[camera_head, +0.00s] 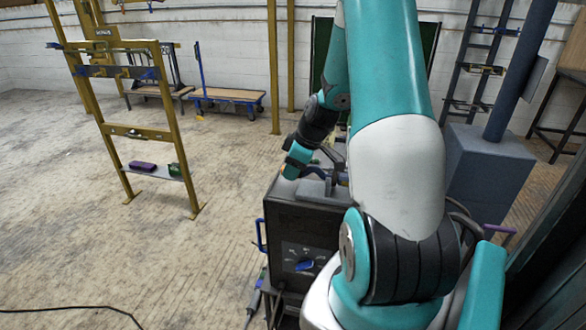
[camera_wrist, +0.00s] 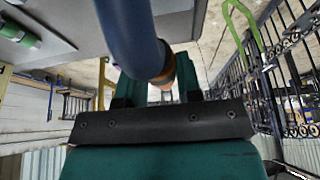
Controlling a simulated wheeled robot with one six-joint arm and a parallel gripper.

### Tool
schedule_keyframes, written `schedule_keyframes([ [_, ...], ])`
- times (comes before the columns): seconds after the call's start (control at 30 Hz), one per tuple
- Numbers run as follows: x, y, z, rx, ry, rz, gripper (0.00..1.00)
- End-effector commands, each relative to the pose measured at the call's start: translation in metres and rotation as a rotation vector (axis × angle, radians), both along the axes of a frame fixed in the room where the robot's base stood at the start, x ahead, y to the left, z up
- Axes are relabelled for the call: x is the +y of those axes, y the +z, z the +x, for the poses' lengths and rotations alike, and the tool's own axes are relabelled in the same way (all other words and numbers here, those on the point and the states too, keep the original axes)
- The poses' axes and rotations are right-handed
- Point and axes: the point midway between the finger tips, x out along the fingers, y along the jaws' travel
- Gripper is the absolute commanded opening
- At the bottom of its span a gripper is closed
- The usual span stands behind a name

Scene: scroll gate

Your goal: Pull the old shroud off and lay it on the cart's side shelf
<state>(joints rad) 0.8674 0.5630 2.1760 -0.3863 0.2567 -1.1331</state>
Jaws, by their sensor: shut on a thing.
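In the wrist view a thick blue tube (camera_wrist: 132,35) comes in from the top and ends in a copper-brown tip (camera_wrist: 163,76), which looks like the old shroud. My gripper (camera_wrist: 154,92) has its teal fingers on either side of this tip and is shut on it. The shroud still appears in line with the tube's end; whether it is seated or loose I cannot tell. In the head view my gripper (camera_head: 297,160) is low over the dark cart-like cabinet (camera_head: 300,232), its fingertips and the shroud not clearly visible. I cannot make out the side shelf for certain.
A yellow frame (camera_head: 185,150) with a low shelf holding a purple and a green item stands at left. A blue-grey block (camera_head: 487,170) with a post stands right of the cabinet. A black cable (camera_head: 75,309) lies on the floor. The floor at left is mostly clear.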

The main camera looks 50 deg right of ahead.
Motion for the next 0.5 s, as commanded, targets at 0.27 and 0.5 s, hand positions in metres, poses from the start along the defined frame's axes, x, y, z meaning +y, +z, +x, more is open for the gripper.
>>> schedule_keyframes([
  [0.27,0.003,0.0,0.008,0.0,0.001,0.0,0.0],
  [0.5,0.007,0.0,0.016,0.0,0.0,0.0,0.0],
])
